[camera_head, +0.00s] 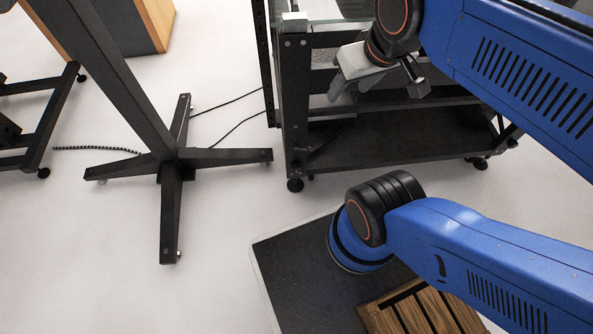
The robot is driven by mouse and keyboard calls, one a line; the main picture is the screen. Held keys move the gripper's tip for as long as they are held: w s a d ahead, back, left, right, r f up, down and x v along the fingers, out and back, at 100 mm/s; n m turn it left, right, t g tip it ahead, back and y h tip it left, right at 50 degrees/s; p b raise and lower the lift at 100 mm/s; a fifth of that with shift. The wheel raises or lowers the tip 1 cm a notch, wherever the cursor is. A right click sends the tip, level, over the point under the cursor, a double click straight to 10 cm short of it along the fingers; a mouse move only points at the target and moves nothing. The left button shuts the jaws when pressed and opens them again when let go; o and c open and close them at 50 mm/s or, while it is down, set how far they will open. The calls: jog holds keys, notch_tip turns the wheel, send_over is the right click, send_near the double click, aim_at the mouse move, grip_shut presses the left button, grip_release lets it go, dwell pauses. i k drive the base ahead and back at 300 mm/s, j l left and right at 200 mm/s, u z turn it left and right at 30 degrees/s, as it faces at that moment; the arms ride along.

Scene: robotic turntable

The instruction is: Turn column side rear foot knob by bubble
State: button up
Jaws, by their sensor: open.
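My gripper (378,90) is in front of the black cart at the upper middle, its jaws open and nothing seen between them. It points down and towards the cart's shelves. A dark column (115,75) stands at the left on a cross-shaped foot (215,157) with several legs. Small light feet show at some leg ends, one at the left leg (101,181) and one at the near leg (179,254). I cannot make out a bubble level, and I cannot tell which knob is the one named. My gripper is well apart from the column.
The black cart (297,100) has casters, a glass-like top and a small pale block (294,20) on its corner. Thin cables (228,102) run across the floor between column and cart. A wooden-sided cabinet (155,22) and another dark frame (50,120) stand at the left.

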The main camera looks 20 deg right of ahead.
aim_at(295, 167)
jog(key=k+j+z, duration=0.1)
jog(key=z, duration=0.65)
jog(key=k+z, duration=0.4)
jog(key=k, duration=0.15)
jog(key=k+z, duration=0.4)
jog(key=k, duration=0.15)
jog(key=k+l, duration=0.2)
jog(key=k, duration=0.2)
